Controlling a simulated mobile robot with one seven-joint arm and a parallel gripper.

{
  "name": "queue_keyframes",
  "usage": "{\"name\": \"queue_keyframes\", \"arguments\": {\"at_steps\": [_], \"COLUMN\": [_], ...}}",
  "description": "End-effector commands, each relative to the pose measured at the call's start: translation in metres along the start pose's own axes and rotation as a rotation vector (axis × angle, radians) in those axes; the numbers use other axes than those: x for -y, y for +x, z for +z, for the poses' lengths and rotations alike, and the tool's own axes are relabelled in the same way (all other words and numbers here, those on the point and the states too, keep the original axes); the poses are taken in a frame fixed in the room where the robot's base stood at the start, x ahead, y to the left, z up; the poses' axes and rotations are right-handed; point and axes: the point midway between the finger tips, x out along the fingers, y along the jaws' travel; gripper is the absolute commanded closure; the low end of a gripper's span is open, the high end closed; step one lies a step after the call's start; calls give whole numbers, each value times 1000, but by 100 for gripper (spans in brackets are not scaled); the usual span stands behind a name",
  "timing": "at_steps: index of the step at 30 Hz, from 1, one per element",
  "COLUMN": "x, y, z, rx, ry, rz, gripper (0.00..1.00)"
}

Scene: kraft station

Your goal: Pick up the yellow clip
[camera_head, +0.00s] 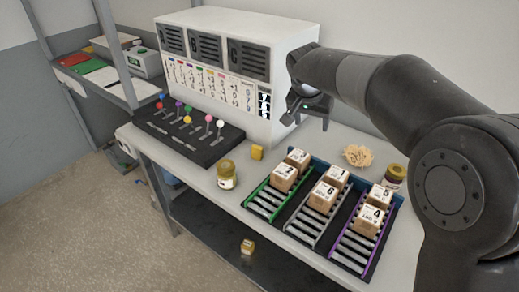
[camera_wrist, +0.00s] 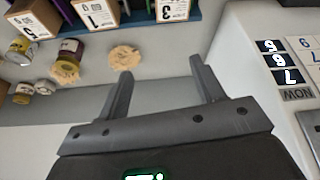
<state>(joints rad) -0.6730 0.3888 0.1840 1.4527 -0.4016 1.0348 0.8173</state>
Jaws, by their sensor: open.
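A small yellow object (camera_head: 257,152), which looks like the yellow clip, sits on the table between the white machine and the tracks of boxes. It is upright and small in the head view. I do not see it in the wrist view. My gripper (camera_head: 312,110) hangs above the table in front of the machine's right end, up and to the right of the yellow object. In the wrist view, its two fingers (camera_wrist: 160,80) stand apart with nothing between them.
Numbered boxes (camera_head: 322,197) sit on roller tracks at the right. A jar (camera_head: 226,174) stands left of the yellow object, beside the black lever panel (camera_head: 178,138). A tan crumpled clump (camera_head: 357,156) and another jar (camera_head: 393,176) lie behind the tracks. The white machine (camera_head: 284,84) stands close to my gripper.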

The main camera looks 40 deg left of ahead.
Motion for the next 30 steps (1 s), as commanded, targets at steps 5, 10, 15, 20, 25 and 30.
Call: {"name": "queue_keyframes", "arguments": {"at_steps": [5, 10, 15, 20, 25, 30], "x": [91, 154, 186, 192, 191, 192], "y": [39, 67, 81, 92, 117, 138], "z": [12, 31, 43, 46, 47, 47], "rx": [9, 11, 12, 13, 15, 13], "ry": [-8, 0, 8, 10, 10, 10], "rz": [-18, -30, -36, -36, -34, -35], "gripper": [38, 38, 38, 38, 38, 38]}}
